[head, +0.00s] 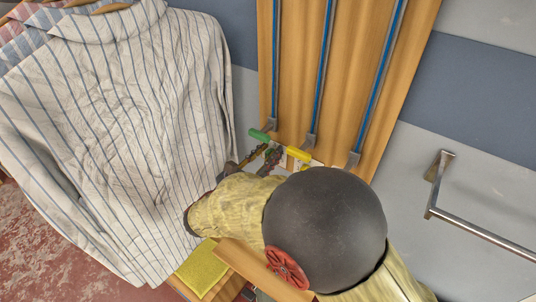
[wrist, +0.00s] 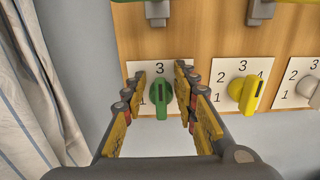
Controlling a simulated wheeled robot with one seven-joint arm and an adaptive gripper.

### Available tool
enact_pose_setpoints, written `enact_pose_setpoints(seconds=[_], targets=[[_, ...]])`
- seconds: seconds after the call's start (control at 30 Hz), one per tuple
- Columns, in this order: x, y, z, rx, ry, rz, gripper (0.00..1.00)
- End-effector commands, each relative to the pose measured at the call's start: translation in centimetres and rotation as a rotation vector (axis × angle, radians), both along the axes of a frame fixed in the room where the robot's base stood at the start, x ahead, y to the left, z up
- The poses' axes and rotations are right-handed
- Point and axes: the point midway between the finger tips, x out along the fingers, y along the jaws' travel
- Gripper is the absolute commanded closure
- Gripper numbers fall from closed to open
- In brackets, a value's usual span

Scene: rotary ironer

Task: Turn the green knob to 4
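The green knob (wrist: 160,95) is in the middle of the wrist view, on a white dial plate (wrist: 144,70) fixed to a wooden panel. Its grip stands roughly upright in the picture, with the upper end near the printed 3. My gripper (wrist: 160,76) is open, with one finger on each side of the knob and a gap to both.
A yellow knob (wrist: 246,92) on its own numbered plate is close to the right of my fingers, with another plate (wrist: 297,86) beyond. A striped shirt (head: 125,130) hangs at left; a metal rail (head: 480,232) is at right.

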Motion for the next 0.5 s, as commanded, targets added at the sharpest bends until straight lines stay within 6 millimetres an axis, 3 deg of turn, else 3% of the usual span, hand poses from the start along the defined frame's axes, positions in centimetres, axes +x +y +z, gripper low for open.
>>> enact_pose_setpoints(seconds=[0.23, 0.5], targets=[[0.06, -0.04, 0.04, 0.001, -0.001, 0.0, 0.72], [0.05, 0.0, 0.05, 0.002, 0.0, 0.0, 0.87]])
